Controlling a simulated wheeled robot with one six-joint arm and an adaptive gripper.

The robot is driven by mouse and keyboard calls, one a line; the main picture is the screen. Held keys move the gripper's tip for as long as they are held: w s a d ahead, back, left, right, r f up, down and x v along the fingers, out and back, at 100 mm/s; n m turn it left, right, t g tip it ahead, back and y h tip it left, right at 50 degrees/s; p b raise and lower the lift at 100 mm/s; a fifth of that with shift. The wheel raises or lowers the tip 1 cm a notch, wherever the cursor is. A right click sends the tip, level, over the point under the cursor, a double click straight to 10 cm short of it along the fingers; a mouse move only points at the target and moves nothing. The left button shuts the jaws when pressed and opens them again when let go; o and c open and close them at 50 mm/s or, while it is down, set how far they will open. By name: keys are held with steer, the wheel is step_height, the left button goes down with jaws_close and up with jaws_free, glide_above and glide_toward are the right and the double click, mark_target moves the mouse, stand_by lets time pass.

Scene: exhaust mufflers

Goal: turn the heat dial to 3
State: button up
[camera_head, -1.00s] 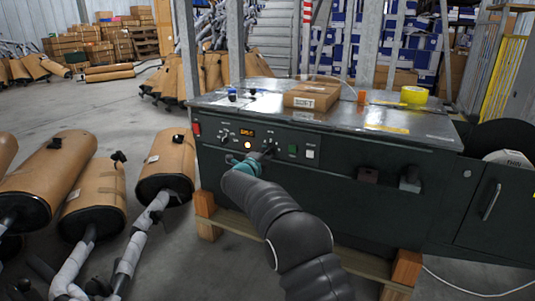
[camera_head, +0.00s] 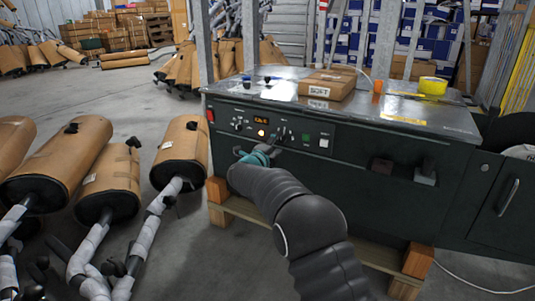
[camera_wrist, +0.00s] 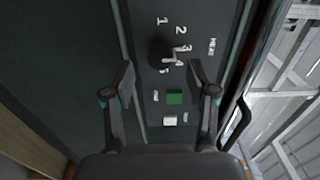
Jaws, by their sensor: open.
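In the head view the dial (camera_head: 284,133) is small, just beyond my gripper (camera_head: 258,147). In the wrist view my gripper (camera_wrist: 162,70) is open and empty. One finger is on each side of the panel's control strip, and the dial lies between and slightly above the fingertips, apparently untouched.
A green button (camera_wrist: 174,98) and a white switch (camera_wrist: 169,121) sit below the dial in the wrist view. A lit display (camera_head: 262,120) and another knob (camera_head: 238,125) are to its left. A cardboard box (camera_head: 328,84) lies on the machine top. Wrapped mufflers (camera_head: 112,170) stand at left.

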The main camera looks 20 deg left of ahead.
steer(key=s, duration=0.8)
steer(key=shift+s+a, duration=0.3)
steer(key=shift+s, duration=0.05)
steer(key=s+a+f+n+g+y, duration=0.6)
steer(key=a+f+n+y, duration=0.25)
steer(key=f+n, duration=0.2)
steer(key=s+d+n+g+p, duration=0.1)
steer(key=s+d+n+g, duration=0.4)
steer(key=s+d+n, duration=0.15)
steer(key=s+d+r+h+p, duration=0.2)
steer(key=s+d+r, duration=0.5)
steer(key=d, duration=1)
steer(key=s+d+r+n+g+h+p, duration=0.1)
steer(key=s+d+r+h+p, duration=0.2)
steer(key=d, duration=1.5)
steer(key=s+d+r+h+p, duration=0.2)
steer(key=s+d+r+p, duration=0.2)
steer(key=s+d+r, duration=0.8)
steer(key=s+d, duration=0.5)
steer(key=shift+d+n+p, duration=0.15)
steer(key=shift+n+p, duration=0.15)
steer(key=shift+n, duration=0.1)
